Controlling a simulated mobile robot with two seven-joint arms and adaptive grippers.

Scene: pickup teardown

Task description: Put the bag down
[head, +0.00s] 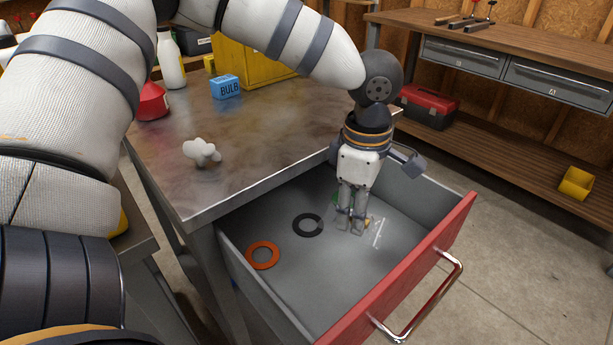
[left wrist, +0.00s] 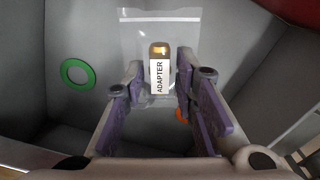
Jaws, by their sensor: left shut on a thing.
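The bag (left wrist: 137,50) is a clear zip bag holding a brass piece with a white "ADAPTER" label (left wrist: 157,78). In the head view its label (head: 379,233) shows beside my left fingertips, low inside the open drawer (head: 345,262). My left gripper (head: 352,222) points down into the drawer. In the left wrist view its fingers (left wrist: 160,92) are shut on the bag's near part. I cannot tell whether the bag touches the drawer floor. My right gripper is not in view.
An orange ring (head: 263,255), a black ring (head: 308,225) and a green ring (left wrist: 77,74) lie in the drawer. The drawer's red front (head: 440,250) and grey walls surround the gripper. A bulb box (head: 226,87) and a white lumpy object (head: 202,152) stand on the bench.

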